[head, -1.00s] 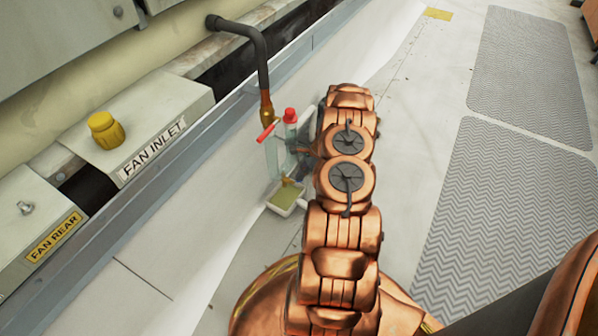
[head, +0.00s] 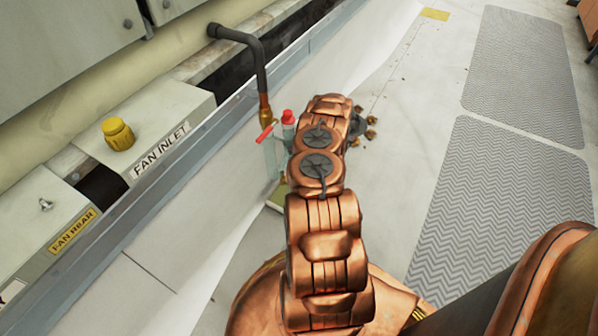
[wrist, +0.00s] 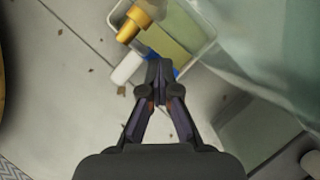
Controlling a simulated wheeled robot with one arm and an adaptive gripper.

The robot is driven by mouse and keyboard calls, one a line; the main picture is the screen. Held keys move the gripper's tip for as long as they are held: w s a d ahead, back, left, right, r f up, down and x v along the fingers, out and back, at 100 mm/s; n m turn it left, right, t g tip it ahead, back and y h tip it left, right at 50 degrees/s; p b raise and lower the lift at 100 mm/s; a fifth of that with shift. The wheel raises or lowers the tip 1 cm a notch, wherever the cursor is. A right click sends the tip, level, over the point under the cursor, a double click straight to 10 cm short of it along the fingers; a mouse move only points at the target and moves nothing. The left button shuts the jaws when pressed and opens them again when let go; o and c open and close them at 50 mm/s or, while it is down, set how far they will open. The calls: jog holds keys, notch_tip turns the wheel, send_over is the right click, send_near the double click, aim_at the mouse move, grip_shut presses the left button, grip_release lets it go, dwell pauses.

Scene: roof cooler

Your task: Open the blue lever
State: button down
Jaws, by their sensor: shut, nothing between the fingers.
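The blue lever (wrist: 150,53) shows in the wrist view as a small blue piece just beyond my fingertips, mostly hidden behind them. A white piece (wrist: 127,68) lies beside it on the left, and a brass spout (wrist: 135,20) is above it. My gripper (wrist: 160,72) is shut and empty, its tips overlapping the lever in the picture; I cannot tell whether they touch. In the head view my arm hides the lever. A clear vessel (head: 272,158) with a red cap (head: 288,117) and a red handle (head: 267,131) stands left of my arm.
A white tray with yellow-green content (wrist: 208,45) lies under the spout; its edge shows in the head view (head: 279,196). A dark pipe (head: 262,65) drops to the vessel beside the grey ledge. Brown debris (head: 370,134) lies right of my arm. Grey mats (head: 500,210) lie farther right.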

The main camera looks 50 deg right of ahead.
jog(key=shift+w+d+p, duration=0.1)
jog(key=shift+d+p, duration=0.2)
jog(key=shift+d, duration=0.1)
jog(key=v, duration=0.8)
jog(key=shift+a, duration=0.35)
